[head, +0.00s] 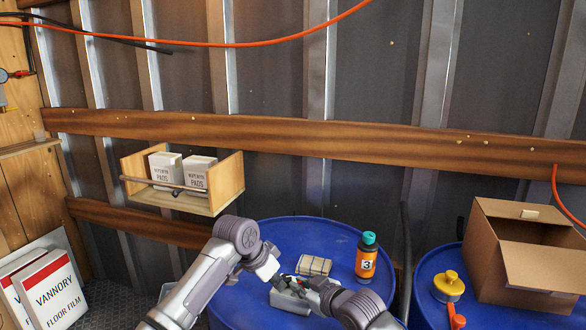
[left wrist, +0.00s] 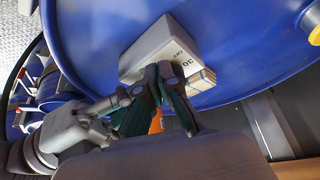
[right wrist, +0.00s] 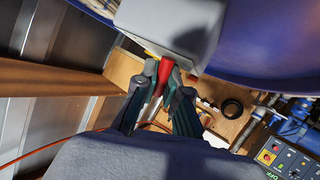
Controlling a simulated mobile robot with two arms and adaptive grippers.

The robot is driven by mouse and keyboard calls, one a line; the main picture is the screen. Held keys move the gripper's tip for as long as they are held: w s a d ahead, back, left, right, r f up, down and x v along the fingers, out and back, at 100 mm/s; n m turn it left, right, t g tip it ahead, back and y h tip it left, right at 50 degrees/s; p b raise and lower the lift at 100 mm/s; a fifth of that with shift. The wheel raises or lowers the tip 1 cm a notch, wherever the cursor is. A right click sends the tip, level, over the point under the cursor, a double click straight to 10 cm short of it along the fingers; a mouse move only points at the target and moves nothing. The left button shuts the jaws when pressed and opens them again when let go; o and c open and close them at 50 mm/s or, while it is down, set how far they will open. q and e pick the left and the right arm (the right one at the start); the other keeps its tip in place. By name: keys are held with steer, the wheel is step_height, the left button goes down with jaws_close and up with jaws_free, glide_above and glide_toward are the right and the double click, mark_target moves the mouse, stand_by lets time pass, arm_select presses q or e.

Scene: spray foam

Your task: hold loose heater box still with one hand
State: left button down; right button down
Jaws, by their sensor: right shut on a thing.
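The heater box (head: 290,299) is a light grey box lying on the blue drum between my two grippers. In the left wrist view the box (left wrist: 158,45) shows "30" and "OFF" markings on one face. My left gripper (left wrist: 159,68) has its fingertips together at the box's marked face, seemingly touching it; nothing shows between them. My right gripper (right wrist: 165,66) is shut on a small red part (right wrist: 167,72) right beside the grey box (right wrist: 175,25). Whether the red part belongs to the box is unclear. In the head view my arms partly hide the box.
The blue drum (head: 235,300) also bears a beige ribbed block (head: 314,265) behind the box and a dark bottle (head: 366,258) marked 3. A second blue drum (head: 425,285) holds a cardboard box (head: 500,262) and a yellow-capped item (head: 449,284). A wooden shelf (head: 228,183) is on the wall.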

arm_select(q)
steer(key=shift+s, duration=0.2)
steer(key=shift+s+r, duration=0.1)
steer(key=shift+s, duration=0.05)
steer(key=r, duration=0.6)
steer(key=shift+a, duration=0.2)
steer(key=shift+w+a+f, duration=0.25)
steer(key=shift+w+f, duration=0.15)
steer(key=shift+f, duration=0.65)
steer(key=shift+w+a+f, duration=0.3)
steer(key=shift+w+f, duration=0.05)
steer(key=shift+f, duration=0.65)
steer(key=shift+w+a+f, duration=0.25)
steer(key=shift+w+f, duration=0.15)
steer(key=shift+f, duration=0.65)
steer(key=shift+d, duration=0.35)
